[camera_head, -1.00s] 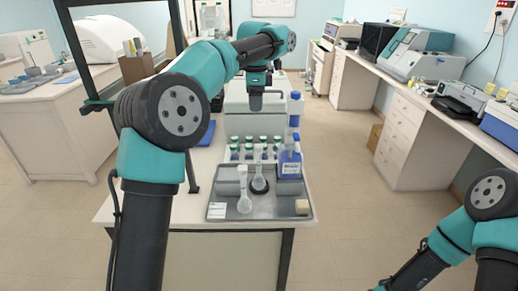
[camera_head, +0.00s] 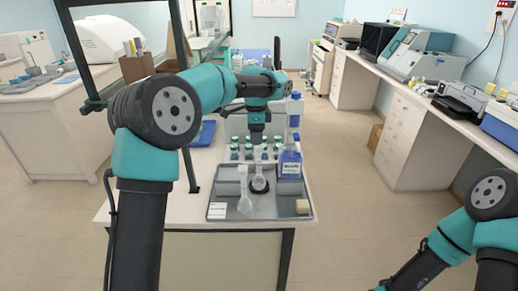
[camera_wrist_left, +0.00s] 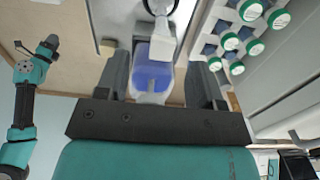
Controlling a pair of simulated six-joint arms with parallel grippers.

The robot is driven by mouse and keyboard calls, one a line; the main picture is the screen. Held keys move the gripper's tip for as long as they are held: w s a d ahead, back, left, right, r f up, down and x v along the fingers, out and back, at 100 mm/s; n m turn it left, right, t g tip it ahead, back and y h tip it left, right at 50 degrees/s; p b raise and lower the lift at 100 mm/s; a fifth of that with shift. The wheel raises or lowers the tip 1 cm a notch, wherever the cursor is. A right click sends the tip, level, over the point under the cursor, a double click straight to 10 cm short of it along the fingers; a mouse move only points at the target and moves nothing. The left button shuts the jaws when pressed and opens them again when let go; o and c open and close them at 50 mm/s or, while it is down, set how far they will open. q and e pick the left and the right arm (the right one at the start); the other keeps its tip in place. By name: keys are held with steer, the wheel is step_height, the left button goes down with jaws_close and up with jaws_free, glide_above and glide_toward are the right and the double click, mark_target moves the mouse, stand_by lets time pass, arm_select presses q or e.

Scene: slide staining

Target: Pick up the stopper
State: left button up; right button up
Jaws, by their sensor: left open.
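A clear flask (camera_head: 259,172) stands upright in a dark ring on the grey tray (camera_head: 275,212). A pale piece at its top (camera_head: 258,152) looks like the stopper, but it is too small to be sure. My left gripper (camera_head: 257,140) is open and points down just above the flask's top, apparently apart from it. In the left wrist view, the open fingers (camera_wrist_left: 160,62) have no object gripped. The blue bottle (camera_wrist_left: 162,52) shows beyond the gap between them, and the clear glassware (camera_wrist_left: 160,8) is at the top edge. My right gripper is out of view.
The blue bottle (camera_head: 290,163) stands close to the right of the flask. Another long-necked clear vessel (camera_head: 245,192) is to the left. A beige block (camera_head: 302,207) sits at the tray's front right.

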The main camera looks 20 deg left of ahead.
arm_select(q)
steer(key=shift+w+d+f, duration=0.1)
steer(key=shift+w+f, duration=0.05)
steer(key=shift+f, duration=1.2)
steer(key=shift+w+d+f, duration=0.1)
steer(key=shift+f, duration=1.2)
steer(key=shift+a, duration=0.1)
steer(key=c, duration=1)
steer(key=shift+r, duration=0.15)
step_height(320, 180, up, 18)
